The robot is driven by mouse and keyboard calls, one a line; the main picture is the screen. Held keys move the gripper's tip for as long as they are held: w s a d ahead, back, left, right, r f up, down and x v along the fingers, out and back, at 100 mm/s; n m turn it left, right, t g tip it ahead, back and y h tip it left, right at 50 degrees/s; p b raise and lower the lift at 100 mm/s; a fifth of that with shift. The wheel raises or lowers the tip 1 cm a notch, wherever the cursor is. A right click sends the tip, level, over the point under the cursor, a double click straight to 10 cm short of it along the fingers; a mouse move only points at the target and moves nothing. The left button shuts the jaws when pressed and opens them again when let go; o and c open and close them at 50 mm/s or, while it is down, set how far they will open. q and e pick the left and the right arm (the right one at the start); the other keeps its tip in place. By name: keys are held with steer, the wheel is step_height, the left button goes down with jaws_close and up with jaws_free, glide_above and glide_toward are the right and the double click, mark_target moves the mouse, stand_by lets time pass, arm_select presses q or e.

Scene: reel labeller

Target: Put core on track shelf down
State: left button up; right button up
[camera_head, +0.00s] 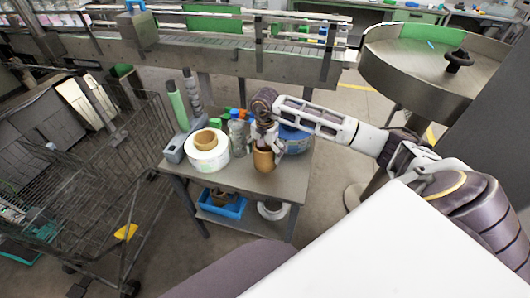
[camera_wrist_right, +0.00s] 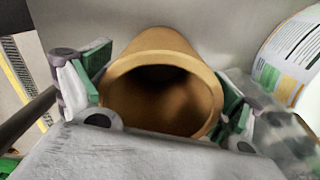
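A brown cardboard core (camera_head: 263,160) is at the front right of the small grey table, upright in the head view. My right gripper (camera_head: 264,142) is over its top end. In the right wrist view, the core's open round end (camera_wrist_right: 160,98) lies between the two green-padded fingers (camera_wrist_right: 165,95), which appear to touch it on both sides. I cannot tell whether its bottom touches the table. A second brown core (camera_head: 205,138) sits on a white label roll (camera_head: 209,158). No shelf is clearly identifiable as the track shelf. My left gripper is not in view.
The small table (camera_head: 230,179) also holds bottles (camera_head: 237,135), a blue round item (camera_head: 295,140) and a grey stand with upright rolls (camera_head: 178,106). A blue bin (camera_head: 222,208) and a white reel (camera_head: 273,210) lie on its lower shelf. A conveyor (camera_head: 220,55) runs behind; a wire cart (camera_head: 100,200) stands left.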

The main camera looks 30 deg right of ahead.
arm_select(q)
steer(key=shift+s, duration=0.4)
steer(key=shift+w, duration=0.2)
arm_select(e)
steer(key=shift+r, duration=0.4)
steer(key=shift+r+p, duration=0.6)
steer(key=shift+r, duration=0.15)
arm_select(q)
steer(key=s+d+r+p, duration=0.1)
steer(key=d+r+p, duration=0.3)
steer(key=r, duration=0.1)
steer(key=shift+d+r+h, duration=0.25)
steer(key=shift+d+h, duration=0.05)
arm_select(e)
step_height(320, 180, up, 10)
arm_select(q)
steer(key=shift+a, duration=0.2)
arm_select(e)
steer(key=shift+a, duration=0.1)
